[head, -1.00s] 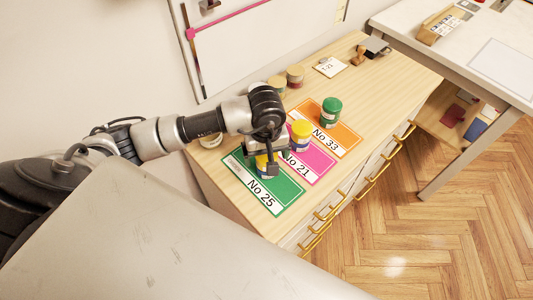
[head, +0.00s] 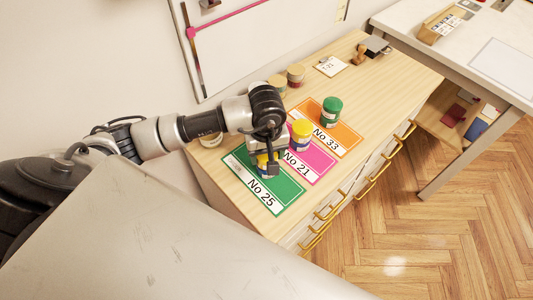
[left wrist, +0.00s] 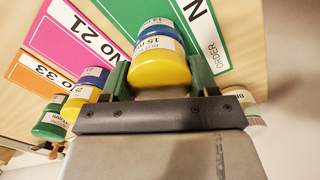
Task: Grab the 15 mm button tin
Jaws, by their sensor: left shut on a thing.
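My left gripper (head: 267,169) comes down over that card in the head view and hides much of the tin. In the left wrist view the green fingers of the left gripper (left wrist: 161,80) are shut on the tin, one on each side. My right gripper is not in view.
A green tin (head: 331,111) stands on the orange No 33 card (head: 341,141). More tins (head: 295,75) stand near the wall. The cabinet's right front edge (head: 360,165) is close.

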